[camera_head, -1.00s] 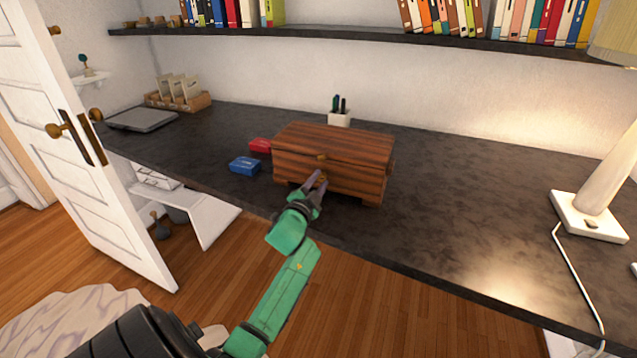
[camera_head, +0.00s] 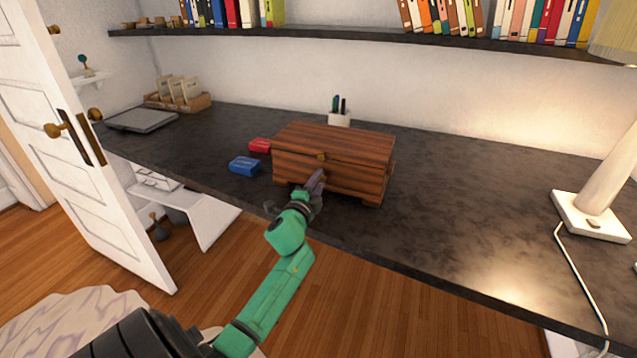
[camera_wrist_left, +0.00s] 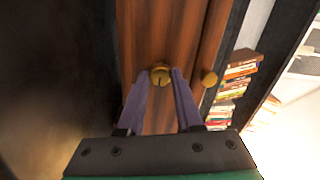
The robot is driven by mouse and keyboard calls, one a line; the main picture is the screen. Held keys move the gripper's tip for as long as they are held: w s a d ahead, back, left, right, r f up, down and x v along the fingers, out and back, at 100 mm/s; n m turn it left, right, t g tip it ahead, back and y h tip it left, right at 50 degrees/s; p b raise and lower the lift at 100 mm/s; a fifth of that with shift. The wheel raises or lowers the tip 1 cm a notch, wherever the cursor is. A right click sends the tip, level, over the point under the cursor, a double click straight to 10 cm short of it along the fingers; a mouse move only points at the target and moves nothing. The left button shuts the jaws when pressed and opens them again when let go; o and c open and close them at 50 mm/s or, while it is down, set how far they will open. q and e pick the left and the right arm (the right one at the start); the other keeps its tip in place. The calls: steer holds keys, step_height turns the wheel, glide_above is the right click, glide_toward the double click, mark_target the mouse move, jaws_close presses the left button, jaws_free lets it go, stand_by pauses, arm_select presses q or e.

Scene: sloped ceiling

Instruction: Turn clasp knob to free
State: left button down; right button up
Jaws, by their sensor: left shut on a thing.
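A closed wooden box (camera_head: 350,172) with dark striped grain stands on the dark desk. A small brass knob (camera_head: 321,157) shows at its front upper edge; in the left wrist view this brass piece (camera_wrist_left: 209,78) is right of the fingers. My left gripper (camera_head: 314,182) is at the box's front face, below that knob. In the left wrist view, my left gripper (camera_wrist_left: 161,80) has its purple fingertips on either side of a round brass clasp knob (camera_wrist_left: 161,76) and is shut on it. The fingers hide this clasp knob in the head view. My right gripper is not in view.
A lamp (camera_head: 592,214) with a cord is at the right. The desk between box and lamp is clear.

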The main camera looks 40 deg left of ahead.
arm_select(q)
steer(key=c, duration=0.6)
jaws_free()
steer(key=b+v, duration=0.1)
steer(key=v, duration=1.3)
steer(key=shift+s+d, duration=0.15)
steer(key=shift+s, duration=0.15)
